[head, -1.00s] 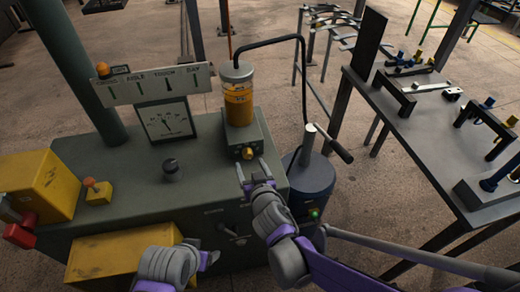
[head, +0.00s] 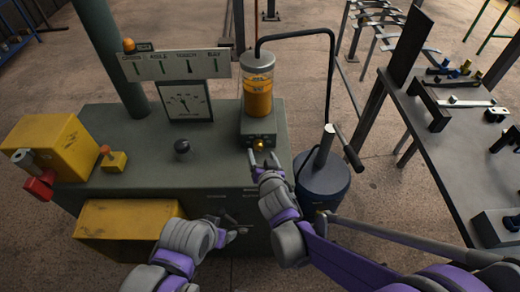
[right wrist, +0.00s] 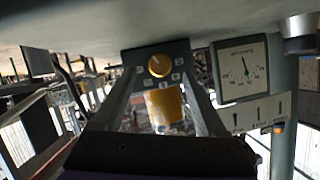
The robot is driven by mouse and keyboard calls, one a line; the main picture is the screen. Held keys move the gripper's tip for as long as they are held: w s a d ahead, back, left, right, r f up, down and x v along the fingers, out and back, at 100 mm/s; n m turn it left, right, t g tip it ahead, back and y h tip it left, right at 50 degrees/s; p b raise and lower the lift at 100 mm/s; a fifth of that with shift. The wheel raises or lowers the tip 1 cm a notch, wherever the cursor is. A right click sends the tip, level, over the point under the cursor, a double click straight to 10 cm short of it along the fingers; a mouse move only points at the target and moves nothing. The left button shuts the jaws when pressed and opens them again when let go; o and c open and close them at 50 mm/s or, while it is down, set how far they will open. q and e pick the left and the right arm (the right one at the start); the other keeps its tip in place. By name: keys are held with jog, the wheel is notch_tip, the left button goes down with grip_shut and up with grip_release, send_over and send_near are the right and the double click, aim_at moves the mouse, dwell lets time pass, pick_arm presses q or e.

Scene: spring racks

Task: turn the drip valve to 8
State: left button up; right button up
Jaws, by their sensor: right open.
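The drip valve is a round brass-yellow knob (head: 259,145) on the front of a grey block below an amber-filled clear cylinder (head: 258,88). In the right wrist view, which is upside down, the knob (right wrist: 160,65) has a pale pointer mark and small numbers around it, too small to read surely. My right gripper (head: 264,160) is open just in front of the knob, its fingers to either side of the line to it and apart from it. My left gripper (head: 232,232) is low by the cabinet front, away from the valve; its jaw state is unclear.
A dial gauge (head: 186,102), a labelled sign (head: 174,66) and a black knob (head: 182,147) stand on the green cabinet left of the valve. A blue canister (head: 322,178) with a black hose stands to its right. A grey workbench (head: 440,150) is farther right.

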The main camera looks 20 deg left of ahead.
aim_at(259, 148)
jog(key=shift+x, duration=2.25)
jog(key=shift+c, duration=0.2)
grip_shut()
